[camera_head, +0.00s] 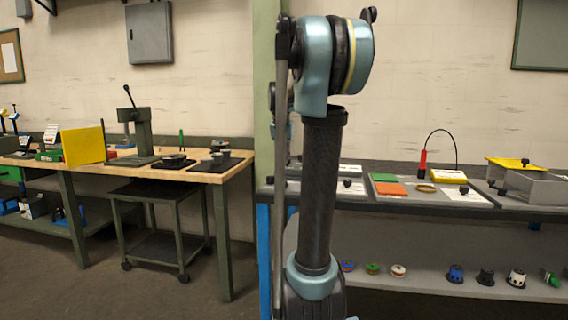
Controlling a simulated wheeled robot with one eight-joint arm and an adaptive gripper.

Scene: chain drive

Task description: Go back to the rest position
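My arm rises upright in the middle of the camera_head view, with a dark forearm tube and light blue joints. It stands in front of the gap between two benches. The end of the arm is not clearly visible, and I cannot make out the gripper's fingers. Whether the gripper holds anything is hidden.
A wooden workbench (228,167) with a press (140,130) and yellow panel (83,145) stands left, a wheeled cart (158,245) beneath it. A grey bench (510,205) with mats, a red-handled tool (422,163) and a lower shelf of parts stands right. Floor at lower left is clear.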

